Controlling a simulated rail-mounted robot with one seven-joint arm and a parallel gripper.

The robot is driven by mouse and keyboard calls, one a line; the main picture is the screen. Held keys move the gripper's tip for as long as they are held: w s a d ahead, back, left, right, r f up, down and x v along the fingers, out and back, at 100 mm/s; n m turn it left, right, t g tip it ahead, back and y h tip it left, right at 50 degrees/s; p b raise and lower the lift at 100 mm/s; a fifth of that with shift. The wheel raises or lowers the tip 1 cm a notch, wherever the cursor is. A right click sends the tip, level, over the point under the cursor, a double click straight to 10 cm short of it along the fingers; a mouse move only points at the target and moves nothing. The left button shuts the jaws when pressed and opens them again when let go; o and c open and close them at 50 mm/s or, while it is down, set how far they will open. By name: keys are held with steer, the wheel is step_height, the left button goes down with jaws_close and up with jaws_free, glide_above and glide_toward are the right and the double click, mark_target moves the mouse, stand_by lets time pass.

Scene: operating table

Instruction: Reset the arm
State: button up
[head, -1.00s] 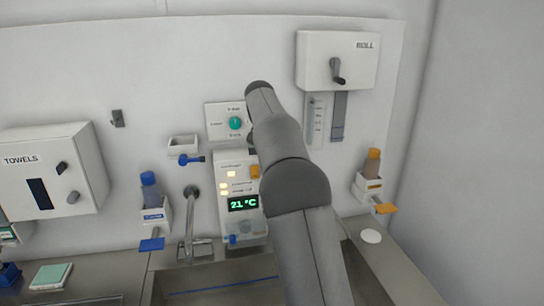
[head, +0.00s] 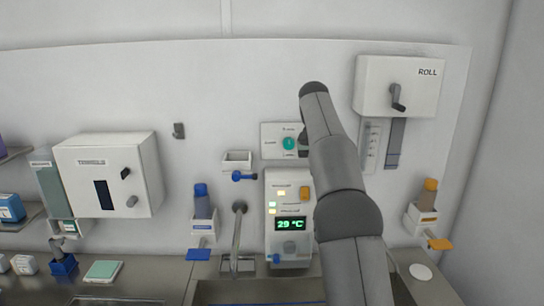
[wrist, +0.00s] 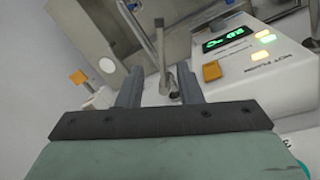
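My grey arm rises from the lower right of the head view, its far end in front of the wall by the dial panel (head: 286,142). Beyond the fingers are the tap (wrist: 160,45) and the white dispenser unit (wrist: 265,75) with an orange button and a green display. In the head view this unit (head: 273,245) reads 29 °C.
A towel dispenser (head: 150,190) hangs at left, a roll dispenser (head: 430,95) at upper right. Bottles in holders, one blue-capped (head: 203,205) and one orange-capped (head: 427,195), flank the unit. The sink (head: 250,292) lies below. A round white disc (head: 421,272) rests on the right counter.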

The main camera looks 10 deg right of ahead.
steer(key=s+a+f+n+b, duration=0.1)
steer(key=s+a+f+n, duration=0.1)
steer(key=s+f, duration=0.5)
steer(key=s+a+f+n+t+y+b, duration=0.1)
steer(key=s+a+f, duration=0.3)
steer(key=s, duration=1.4)
steer(key=s+a+f+n+t+b, duration=0.1)
steer(key=s+a+f+n+b, duration=0.1)
steer(key=s+f, duration=0.9)
steer(key=shift+s+a+n+y, duration=0.4)
steer(key=shift+s+n, duration=0.2)
steer(key=shift+s, duration=0.4)
